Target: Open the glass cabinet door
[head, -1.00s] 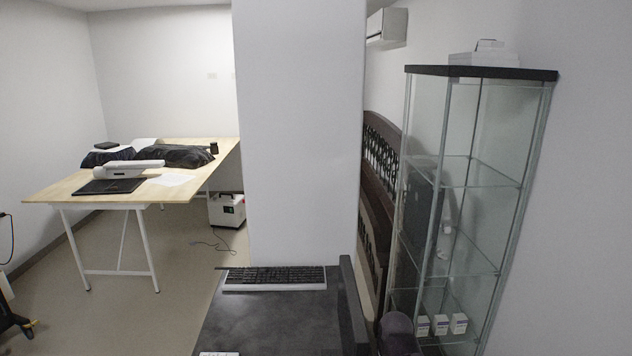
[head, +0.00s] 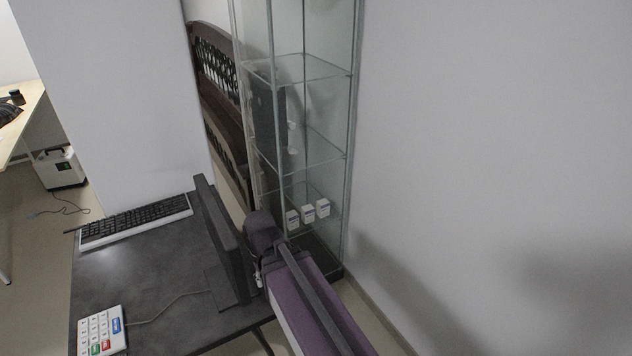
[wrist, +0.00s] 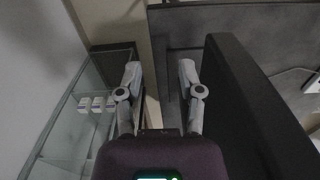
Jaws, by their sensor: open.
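The glass cabinet (head: 318,110) stands against the wall at the upper middle of the head view, with clear panes and glass shelves. Its door looks shut, and I cannot make out a handle. Three small white boxes (head: 308,213) stand on a low shelf inside; they also show in the wrist view (wrist: 97,104). My gripper (wrist: 158,68) is open and empty in the wrist view, pointing down between the cabinet at left and a dark upright panel at right. In the head view my arm hides the cabinet's lower front, and the fingers barely show.
A dark desk (head: 160,262) at left holds a black keyboard (head: 135,220) and a keypad (head: 101,332). The upright dark panel (head: 222,240) at its edge is close to my gripper, also in the wrist view (wrist: 250,110). A brown carved wooden piece (head: 220,95) stands behind.

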